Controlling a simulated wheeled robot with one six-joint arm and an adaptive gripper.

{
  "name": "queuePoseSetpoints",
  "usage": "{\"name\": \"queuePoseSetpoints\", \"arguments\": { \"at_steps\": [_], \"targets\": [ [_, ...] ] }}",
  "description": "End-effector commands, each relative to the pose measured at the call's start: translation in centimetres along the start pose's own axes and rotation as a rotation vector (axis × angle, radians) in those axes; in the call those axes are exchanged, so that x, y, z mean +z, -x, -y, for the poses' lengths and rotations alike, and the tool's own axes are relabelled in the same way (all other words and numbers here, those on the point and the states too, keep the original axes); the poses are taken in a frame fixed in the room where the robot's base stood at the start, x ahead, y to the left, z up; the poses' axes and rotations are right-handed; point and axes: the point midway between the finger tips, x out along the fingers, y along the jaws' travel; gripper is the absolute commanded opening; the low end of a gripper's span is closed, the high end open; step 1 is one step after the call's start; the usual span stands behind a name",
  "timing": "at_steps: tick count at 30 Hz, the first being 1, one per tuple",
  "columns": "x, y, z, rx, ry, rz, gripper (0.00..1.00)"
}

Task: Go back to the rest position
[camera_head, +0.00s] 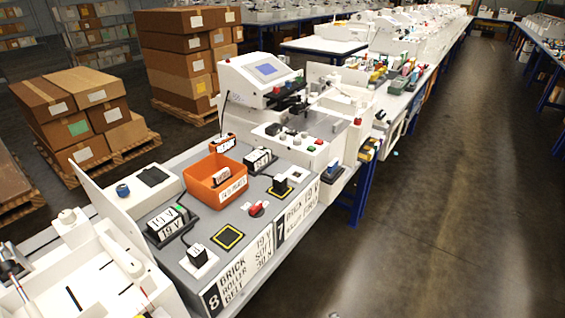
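My gripper is not in view, and no part of my arm can be made out with certainty. The task names no object. In front is a grey workstation top (208,238) with an orange bin (215,178) at its middle. A white device with a blue screen (266,70) stands behind it. A white open-topped machine (75,265) fills the lower left; its inside is only partly shown.
Stacked cardboard boxes (185,55) and lower boxes (72,115) on pallets stand at the back left. A long row of benches runs away to the upper right. The concrete aisle (440,200) on the right is clear.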

Motion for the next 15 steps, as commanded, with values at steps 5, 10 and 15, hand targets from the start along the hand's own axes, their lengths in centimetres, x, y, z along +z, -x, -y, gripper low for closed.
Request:
{"name": "queuePoseSetpoints", "arguments": {
  "at_steps": [5, 10, 15],
  "targets": [
    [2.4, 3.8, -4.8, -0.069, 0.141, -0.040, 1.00],
    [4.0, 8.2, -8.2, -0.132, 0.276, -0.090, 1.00],
    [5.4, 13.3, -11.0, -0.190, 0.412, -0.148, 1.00]
  ]
}}
